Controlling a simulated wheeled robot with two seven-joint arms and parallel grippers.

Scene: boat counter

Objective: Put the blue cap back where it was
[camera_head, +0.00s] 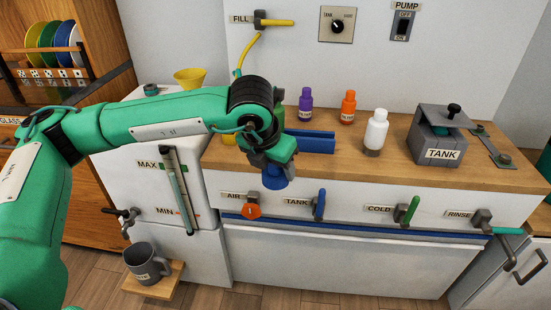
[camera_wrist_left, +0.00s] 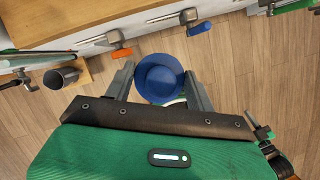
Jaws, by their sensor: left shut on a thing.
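The blue cap (camera_head: 275,182) is round and hangs below my left gripper (camera_head: 277,171), in front of the counter's front edge. In the left wrist view the cap (camera_wrist_left: 160,76) sits between the two grey fingers of my left gripper (camera_wrist_left: 160,86), which are shut on it. From above it looks like a shallow blue dish with a darker rim. A small pale thing shows just under its lower edge and I cannot tell what it is. My right gripper is not in view.
The wooden counter (camera_head: 400,175) holds a blue rail block (camera_head: 312,143), purple (camera_head: 305,103), orange (camera_head: 348,107) and white (camera_head: 376,132) bottles, and a grey TANK box (camera_head: 437,140). Several levers, including an orange AIR one (camera_head: 252,211), stick out below. A grey mug (camera_head: 147,264) stands lower left.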

